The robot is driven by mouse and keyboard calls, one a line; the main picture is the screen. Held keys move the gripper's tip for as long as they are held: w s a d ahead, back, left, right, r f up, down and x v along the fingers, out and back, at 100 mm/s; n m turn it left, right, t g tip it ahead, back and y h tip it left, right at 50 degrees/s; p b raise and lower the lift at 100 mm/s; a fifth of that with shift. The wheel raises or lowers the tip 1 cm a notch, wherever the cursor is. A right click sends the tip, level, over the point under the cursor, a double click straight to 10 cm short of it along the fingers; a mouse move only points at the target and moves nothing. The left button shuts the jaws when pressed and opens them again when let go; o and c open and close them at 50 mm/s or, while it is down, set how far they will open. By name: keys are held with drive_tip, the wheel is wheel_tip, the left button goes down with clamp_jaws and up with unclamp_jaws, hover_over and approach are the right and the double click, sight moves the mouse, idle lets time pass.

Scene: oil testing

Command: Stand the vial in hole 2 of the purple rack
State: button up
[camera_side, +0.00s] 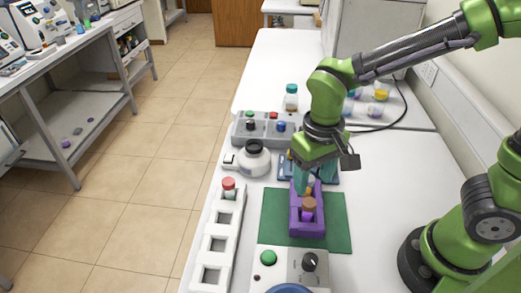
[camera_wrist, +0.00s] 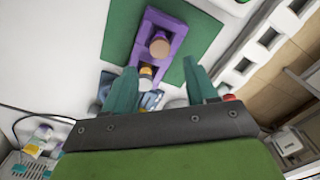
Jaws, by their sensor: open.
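The purple rack (camera_side: 308,230) stands on a green mat, and it also shows in the wrist view (camera_wrist: 178,42). A brown-capped vial (camera_side: 308,204) stands upright in the rack's near part; its cap shows in the wrist view (camera_wrist: 159,46). A second vial with a yellow-orange and white top (camera_wrist: 146,74) is at the rack's far end; I cannot tell how it is seated. My gripper (camera_wrist: 160,66) is open above the far end of the rack, its teal fingers apart and holding nothing. The hole numbers are not readable.
A white rack (camera_side: 211,243) with a red-capped vial (camera_side: 228,186) stands to the left. A dark-capped jar (camera_side: 254,158) and a grey button box (camera_side: 265,130) stand behind. A device with a green button and a knob (camera_side: 290,264) is in front. Open table lies right.

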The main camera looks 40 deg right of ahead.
drive_tip(key=s+d+r+m+t+y, duration=0.2)
drive_tip(key=s+d+r+t, duration=0.1)
drive_tip(key=d+r+t, duration=0.4)
drive_tip(key=shift+s+d+r, duration=0.2)
drive_tip(key=shift+d+r, duration=1.25)
drive_tip(key=shift+r, duration=0.55)
